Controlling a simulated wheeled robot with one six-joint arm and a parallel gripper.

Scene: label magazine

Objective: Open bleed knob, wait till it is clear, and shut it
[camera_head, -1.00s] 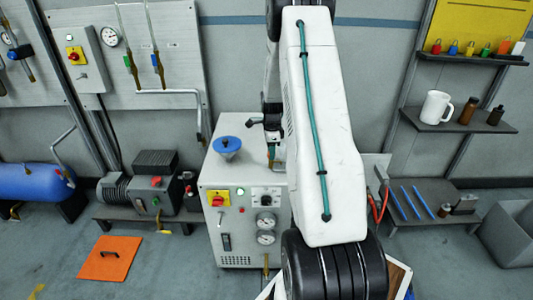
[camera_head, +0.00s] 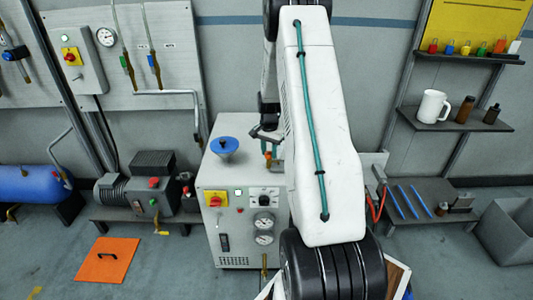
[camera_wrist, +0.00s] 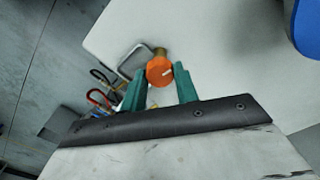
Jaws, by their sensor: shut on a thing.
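The orange bleed knob (camera_wrist: 159,71) sits on a brass stem on the pale cabinet top in the wrist view. My gripper (camera_wrist: 160,76) has its two green fingers on either side of the knob and is shut on it. A pale mark shows on the knob's face. In the head view, my dark gripper (camera_head: 264,136) is over the cabinet's back right. A small orange bit of the knob (camera_head: 268,156) shows beneath it, and my white arm hides much of the area. I cannot tell whether anything flows from the bleed.
The grey cabinet (camera_head: 235,185) carries a blue funnel-shaped part (camera_head: 224,146) on top, left of my gripper. Its front has a red-yellow switch (camera_head: 215,199) and gauges (camera_head: 264,239). A pump (camera_head: 152,182) stands to the left, and a shelf with a white mug (camera_head: 434,106) hangs at right.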

